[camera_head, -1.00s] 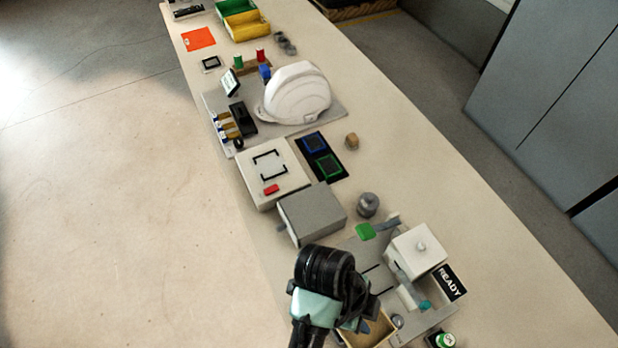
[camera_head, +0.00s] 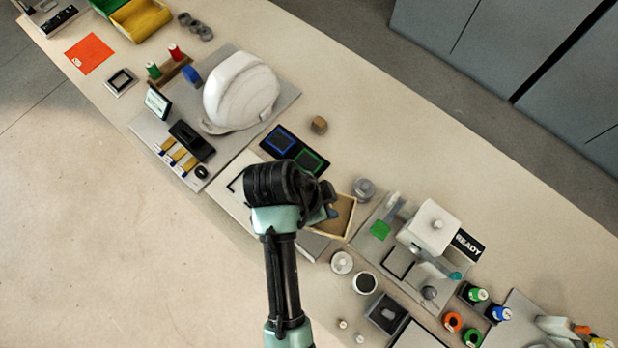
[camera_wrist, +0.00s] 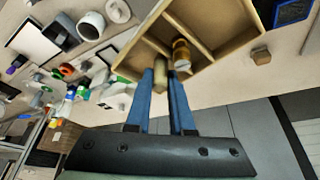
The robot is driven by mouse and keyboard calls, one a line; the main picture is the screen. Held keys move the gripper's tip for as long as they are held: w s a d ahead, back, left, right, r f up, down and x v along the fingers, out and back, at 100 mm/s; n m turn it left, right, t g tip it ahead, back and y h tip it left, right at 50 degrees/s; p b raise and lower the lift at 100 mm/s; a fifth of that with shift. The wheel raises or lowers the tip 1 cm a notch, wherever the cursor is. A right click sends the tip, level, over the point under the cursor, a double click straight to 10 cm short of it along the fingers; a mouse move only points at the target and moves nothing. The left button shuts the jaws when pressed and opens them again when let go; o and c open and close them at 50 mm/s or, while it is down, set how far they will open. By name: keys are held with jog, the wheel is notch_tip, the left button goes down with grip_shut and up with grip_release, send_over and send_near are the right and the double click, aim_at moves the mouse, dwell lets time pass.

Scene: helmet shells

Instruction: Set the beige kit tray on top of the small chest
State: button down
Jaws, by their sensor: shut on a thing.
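The beige kit tray (camera_head: 343,228) is a shallow box with compartments, held up to the right of my wrist in the head view. In the wrist view the tray (camera_wrist: 226,57) shows dividers and a yellow-brown cylinder inside. My gripper (camera_wrist: 168,78) has its blue fingers closed on the tray's near edge; in the head view the fingers (camera_head: 332,212) are partly hidden. A grey box (camera_head: 313,243), apparently the small chest, is mostly hidden behind my arm and the tray. I cannot tell the height gap between them.
A grey cylinder (camera_head: 363,189) stands close to the tray's right. The fixture with a white block (camera_head: 433,226) and a READY sign (camera_head: 467,245) is further right. A white helmet shell (camera_head: 240,92) and a dark pad with coloured squares (camera_head: 294,150) lie up-left.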

jog(key=f, duration=0.4)
jog(key=shift+s+d+f, duration=0.15)
jog(key=shift+s, duration=0.05)
jog(key=shift+f+p, duration=0.4)
jog(key=shift+f, duration=1.9)
jog(key=shift+f, duration=0.15)
jog(key=c, duration=0.8)
grip_release()
